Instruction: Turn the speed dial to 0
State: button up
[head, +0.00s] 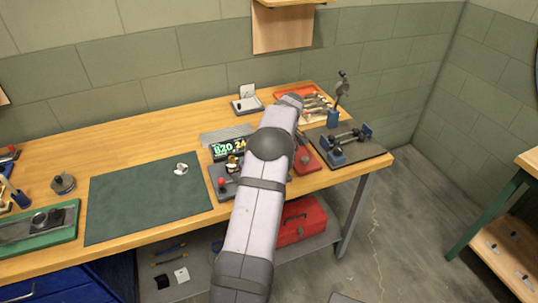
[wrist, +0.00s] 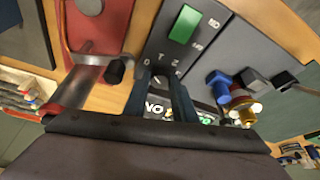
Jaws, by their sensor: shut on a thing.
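The speed dial (wrist: 158,82) is a small dark knob with a pale mark, on a grey control panel (wrist: 165,40) in the wrist view. Markings sit on the panel beside the dial; I cannot read its setting. My gripper (wrist: 160,86) has one finger on each side of the dial and is shut on it. The fingers hide much of the dial's sides. In the head view the display (head: 230,148) shows green and white digits, and my arm hides the dial and gripper.
A red base (wrist: 95,30) with a metal cylinder (wrist: 80,86) stands left of the gripper in the wrist view. Blue and brass fittings (wrist: 235,97) stand close on the right. In the head view a green mat (head: 140,205) lies mostly clear on the wooden bench.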

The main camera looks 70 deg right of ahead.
jog(key=shift+d+r+n+y+p, duration=0.15)
jog(key=shift+n+y+p, duration=0.3)
jog(key=shift+n, duration=0.75)
jog(key=shift+n+t+y+p, duration=0.3)
jog(key=shift+n+p, duration=0.15)
jog(key=shift+n, duration=0.45)
jog(key=o, duration=1)
jog(key=shift+o, duration=0.2)
jog(key=shift+s, duration=0.1)
jog(key=b+v, duration=0.1)
jog(key=v, duration=0.6)
